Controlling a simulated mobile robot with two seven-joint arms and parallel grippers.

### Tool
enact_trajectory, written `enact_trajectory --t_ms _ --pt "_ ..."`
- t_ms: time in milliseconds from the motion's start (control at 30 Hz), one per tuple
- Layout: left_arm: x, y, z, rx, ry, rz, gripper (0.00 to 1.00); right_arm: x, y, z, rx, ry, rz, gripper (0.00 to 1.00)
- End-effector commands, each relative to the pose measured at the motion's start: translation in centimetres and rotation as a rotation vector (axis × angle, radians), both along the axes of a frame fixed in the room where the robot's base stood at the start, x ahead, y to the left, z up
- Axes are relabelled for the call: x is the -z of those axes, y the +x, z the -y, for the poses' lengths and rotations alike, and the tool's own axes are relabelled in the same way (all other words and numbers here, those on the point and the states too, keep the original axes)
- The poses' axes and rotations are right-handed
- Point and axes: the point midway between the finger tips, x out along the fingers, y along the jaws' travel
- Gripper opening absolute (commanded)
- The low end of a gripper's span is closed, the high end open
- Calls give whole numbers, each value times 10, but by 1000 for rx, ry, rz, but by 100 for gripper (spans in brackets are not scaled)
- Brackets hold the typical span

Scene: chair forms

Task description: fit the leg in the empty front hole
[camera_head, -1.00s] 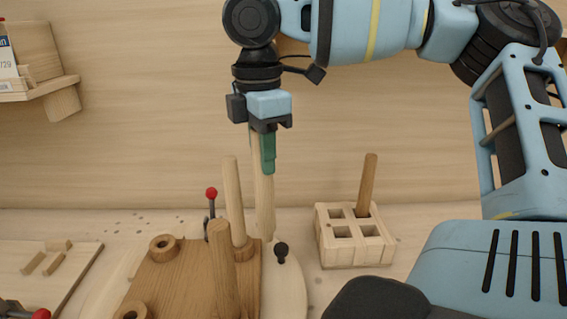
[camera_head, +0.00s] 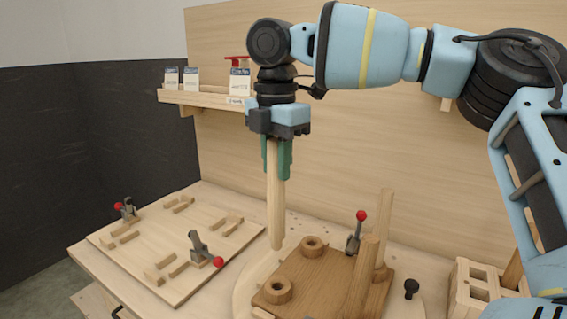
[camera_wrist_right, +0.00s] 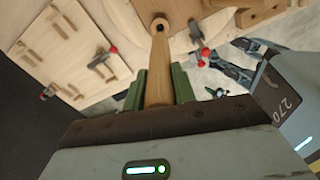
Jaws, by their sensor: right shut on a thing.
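My right gripper (camera_head: 277,165) is shut on a pale wooden leg (camera_head: 276,210), which hangs nearly upright with its lower end in the air. The leg also shows between the green fingers in the wrist view (camera_wrist_right: 159,70). The brown seat board (camera_head: 330,280) lies on the table to the right of the leg. It has two empty ring-shaped holes, one farther back (camera_head: 314,246) and one nearer (camera_head: 278,290). Two legs stand on its right side, one behind (camera_head: 384,230) and one in front (camera_head: 364,278). The leg tip appears left of the back ring. My left gripper is out of view.
A toggle clamp with a red knob (camera_head: 354,238) stands behind the board and a black knob (camera_head: 411,288) to its right. A slotted wooden block (camera_head: 470,285) is at far right. A pale panel with clamps (camera_head: 155,250) lies left. A shelf with cards (camera_head: 205,99) is behind.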

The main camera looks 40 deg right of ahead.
Motion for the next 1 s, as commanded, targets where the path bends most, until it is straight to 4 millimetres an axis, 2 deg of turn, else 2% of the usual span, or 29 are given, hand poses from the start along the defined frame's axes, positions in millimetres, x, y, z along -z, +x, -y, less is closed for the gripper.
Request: enact_trajectory --t_ms 267,700,1000 --pt "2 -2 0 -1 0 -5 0 7 0 0 -1 1 -2 0" --pt "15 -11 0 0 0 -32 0 44 0 0 1 1 -3 0" --pt "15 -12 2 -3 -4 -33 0 50 0 0 1 0 1 0"
